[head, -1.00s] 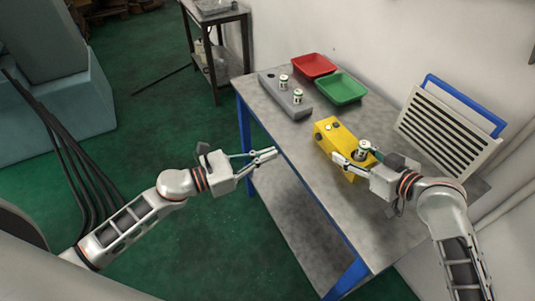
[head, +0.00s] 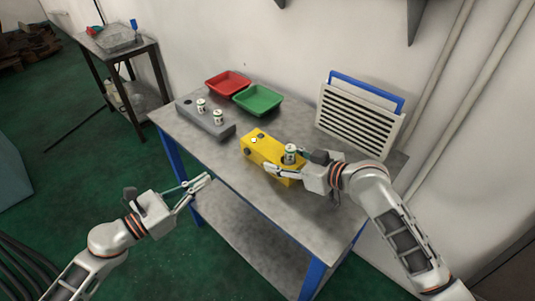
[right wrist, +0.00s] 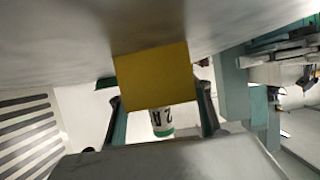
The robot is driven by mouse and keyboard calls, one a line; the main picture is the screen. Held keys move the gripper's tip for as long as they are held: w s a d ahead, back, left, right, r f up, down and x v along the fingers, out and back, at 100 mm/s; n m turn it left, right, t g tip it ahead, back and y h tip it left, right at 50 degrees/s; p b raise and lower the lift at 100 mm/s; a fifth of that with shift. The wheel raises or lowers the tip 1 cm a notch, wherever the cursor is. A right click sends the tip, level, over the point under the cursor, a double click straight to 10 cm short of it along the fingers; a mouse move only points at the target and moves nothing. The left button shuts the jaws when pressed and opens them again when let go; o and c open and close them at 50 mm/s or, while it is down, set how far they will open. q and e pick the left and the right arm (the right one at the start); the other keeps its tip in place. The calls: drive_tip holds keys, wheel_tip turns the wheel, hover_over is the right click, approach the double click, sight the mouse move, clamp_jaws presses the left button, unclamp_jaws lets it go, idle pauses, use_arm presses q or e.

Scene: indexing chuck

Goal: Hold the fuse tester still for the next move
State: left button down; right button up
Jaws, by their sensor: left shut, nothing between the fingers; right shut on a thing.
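The fuse tester is a yellow box (head: 258,147) with dark round buttons, standing on the grey table. A white and green fuse (head: 290,153) stands upright at its right end. My right gripper (head: 284,165) is shut across the tester's right end, one finger along its front side. In the right wrist view, the tester (right wrist: 152,75) lies between the fingers, and the fuse (right wrist: 161,120) shows between them too. My left gripper (head: 205,182) is shut and empty, left of the table's front edge and apart from the tester.
A vented panel (head: 355,122) leans against the wall at the right. The table's front strip is clear.

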drive_tip(key=o, duration=1.4)
drive_tip(key=shift+f, duration=0.1)
drive_tip(key=shift+c, duration=0.2)
